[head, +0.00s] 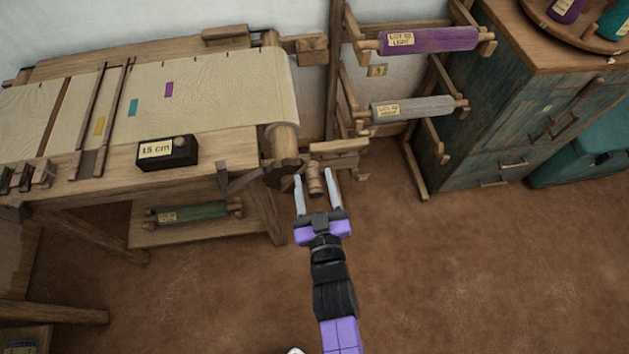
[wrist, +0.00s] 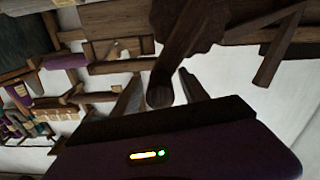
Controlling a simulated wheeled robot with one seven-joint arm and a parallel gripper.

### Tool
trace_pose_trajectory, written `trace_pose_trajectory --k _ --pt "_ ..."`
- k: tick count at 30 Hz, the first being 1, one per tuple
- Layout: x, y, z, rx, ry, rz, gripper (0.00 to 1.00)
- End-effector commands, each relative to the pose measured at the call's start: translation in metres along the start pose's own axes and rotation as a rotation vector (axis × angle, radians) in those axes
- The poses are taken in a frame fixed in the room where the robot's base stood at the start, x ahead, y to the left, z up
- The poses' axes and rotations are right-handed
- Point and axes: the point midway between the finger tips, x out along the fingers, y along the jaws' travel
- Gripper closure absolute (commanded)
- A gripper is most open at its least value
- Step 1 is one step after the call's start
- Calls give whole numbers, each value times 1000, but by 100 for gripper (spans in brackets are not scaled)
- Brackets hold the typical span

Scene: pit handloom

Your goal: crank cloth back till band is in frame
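The cream cloth (head: 215,95) is stretched over the loom and wraps the roller (head: 283,135) at its right end. A brown band (head: 56,120) crosses the cloth at the left, left of two slanting dark wooden bars (head: 118,90). Small yellow, teal and purple patches lie on the cloth. A dark wheel (head: 283,172) with a crank handle (head: 314,180) is at the roller's near end. My gripper (head: 317,188) is open, its fingers on either side of the handle with gaps showing. The wrist view also shows the handle (wrist: 160,94) between the fingers.
A black box (head: 167,152) labelled with a cm reading sits on the loom's front beam. A rack with purple (head: 430,40) and grey rolls stands behind. A blue-green cabinet (head: 530,110) is at the right.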

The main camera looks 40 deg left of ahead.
Motion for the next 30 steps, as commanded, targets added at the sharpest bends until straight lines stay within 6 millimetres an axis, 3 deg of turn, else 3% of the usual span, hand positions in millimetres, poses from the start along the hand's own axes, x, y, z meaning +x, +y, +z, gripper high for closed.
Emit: trace_pose_trajectory --k 1,6,8,30 --pt "0 0 0 0 0 0 58" --pt "0 0 0 0 0 0 91" --pt "0 0 0 0 0 0 100" --pt "0 0 0 0 0 -1 100"
